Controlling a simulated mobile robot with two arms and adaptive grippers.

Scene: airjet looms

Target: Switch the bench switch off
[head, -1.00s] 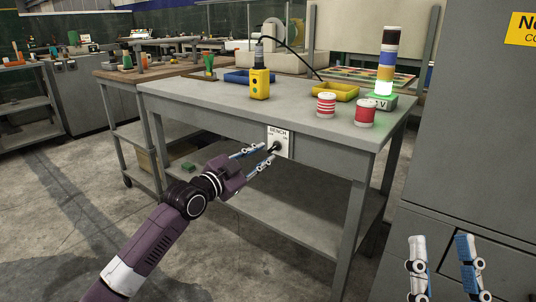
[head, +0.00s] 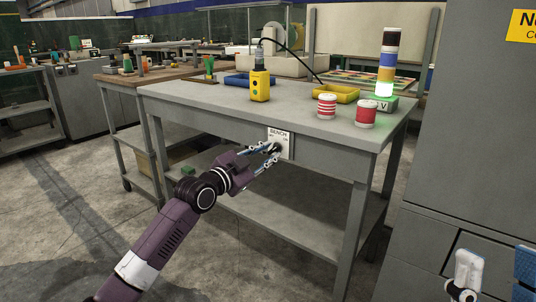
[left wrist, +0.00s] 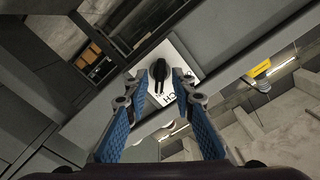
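The bench switch is a black rotary knob on a white plate marked BENCH (head: 283,136), on the front edge of the grey bench. My left gripper (head: 272,154) is at the plate, its fingers spread. In the left wrist view, the black knob (left wrist: 159,70) is just beyond and between the open fingertips (left wrist: 157,84); I see gaps on both sides and cannot tell contact. In the head view the fingers partly cover the knob, so its setting is unclear. My right gripper (head: 496,264) is open and empty at the bottom right corner.
On the grey bench (head: 215,103) stand a yellow button box (head: 260,86), two red-and-white spools (head: 327,106), a yellow tray (head: 336,93) and a signal tower (head: 388,60) with its lowest section lit. A grey cabinet (head: 470,130) is at right.

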